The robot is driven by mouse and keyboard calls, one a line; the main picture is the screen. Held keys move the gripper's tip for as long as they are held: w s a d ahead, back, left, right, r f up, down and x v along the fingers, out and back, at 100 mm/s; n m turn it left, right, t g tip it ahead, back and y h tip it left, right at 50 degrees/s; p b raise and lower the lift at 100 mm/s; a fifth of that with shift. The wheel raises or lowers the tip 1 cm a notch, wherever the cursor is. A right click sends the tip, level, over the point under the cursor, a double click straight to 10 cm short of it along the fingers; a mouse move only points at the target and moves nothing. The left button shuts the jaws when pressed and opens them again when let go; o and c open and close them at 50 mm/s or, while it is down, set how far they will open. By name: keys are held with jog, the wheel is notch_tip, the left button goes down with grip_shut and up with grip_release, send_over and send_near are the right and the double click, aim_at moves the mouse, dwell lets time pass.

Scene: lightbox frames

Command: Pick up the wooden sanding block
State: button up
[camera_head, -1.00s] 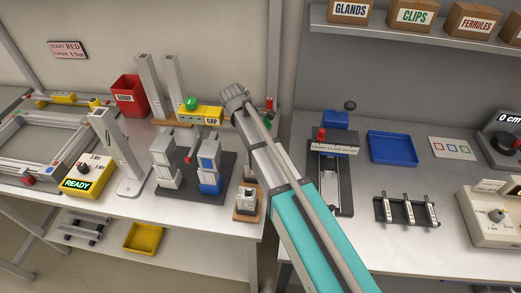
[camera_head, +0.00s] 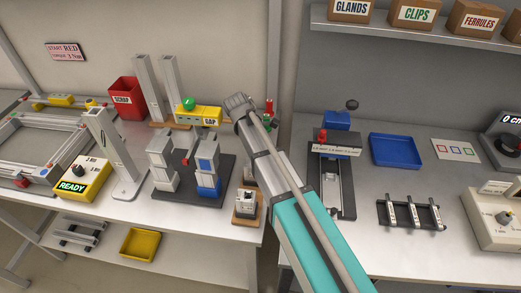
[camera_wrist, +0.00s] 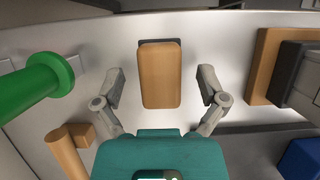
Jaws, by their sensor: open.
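The wooden sanding block (camera_wrist: 160,78) shows in the wrist view as an orange-brown, round-cornered block with a dark grey strip along its far end. It lies on the pale bench top. My gripper (camera_wrist: 160,90) is open, with one grey finger on each side of the block and a gap between each finger and the block. I cannot tell how far above the bench the fingertips are. In the head view my arm reaches over the bench and hides the block and the fingers.
A wooden base with a grey part (camera_wrist: 268,62) is on the right. Small wooden pieces (camera_wrist: 64,150) lie at lower left. In the head view a dark fixture (camera_head: 164,209) stands left of my arm.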

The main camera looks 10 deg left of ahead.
jog(key=c, duration=1.3)
jog(key=shift+o, duration=0.2)
notch_tip(320, 180, up, 10)
jog(key=p, duration=1)
